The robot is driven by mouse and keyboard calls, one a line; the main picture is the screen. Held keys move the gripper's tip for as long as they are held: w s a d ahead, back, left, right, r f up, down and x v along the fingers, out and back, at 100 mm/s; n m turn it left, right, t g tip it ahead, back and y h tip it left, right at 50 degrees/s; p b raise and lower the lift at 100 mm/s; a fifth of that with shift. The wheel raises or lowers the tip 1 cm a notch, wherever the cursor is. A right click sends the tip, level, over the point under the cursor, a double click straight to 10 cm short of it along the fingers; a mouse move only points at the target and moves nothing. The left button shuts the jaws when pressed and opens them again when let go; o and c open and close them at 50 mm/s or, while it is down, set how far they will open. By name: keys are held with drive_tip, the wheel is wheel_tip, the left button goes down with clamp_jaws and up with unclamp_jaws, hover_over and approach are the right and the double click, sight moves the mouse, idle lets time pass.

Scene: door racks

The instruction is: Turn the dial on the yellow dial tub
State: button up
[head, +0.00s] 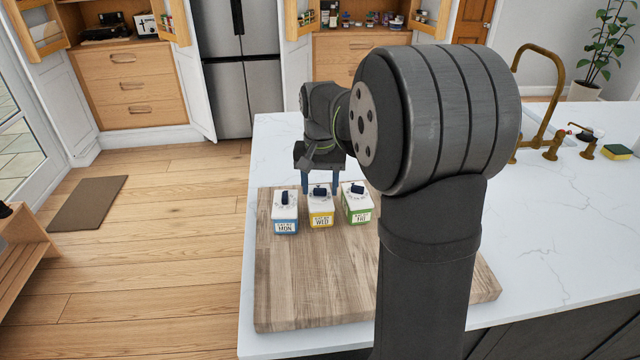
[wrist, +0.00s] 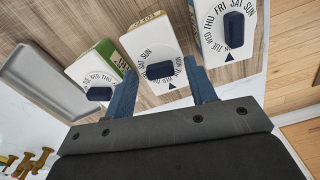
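The yellow dial tub (head: 321,219) stands between two others on the wooden board and reads WED on its front. It has a white top with day names around a dark blue dial (wrist: 160,70); a black triangle sits beside the ring. My gripper (head: 320,186) is just above and behind this tub. In the wrist view my gripper (wrist: 160,68) is open, its two blue fingers on either side of the dial, with gaps between. I cannot tell how far above the top the fingertips are.
A blue tub (head: 285,222) marked MON stands left and a green tub (head: 357,207) marked FRI right, both close by. The wooden board (head: 310,290) is bare in front. A grey tray (wrist: 40,85) lies beyond the green tub in the wrist view.

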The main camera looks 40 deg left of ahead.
sight(320, 189)
drive_tip(key=shift+r, duration=0.1)
wheel_tip(320, 189, up, 17)
idle(0.6)
idle(0.4)
wheel_tip(320, 189, down, 17)
drive_tip(key=shift+f, duration=0.15)
idle(0.5)
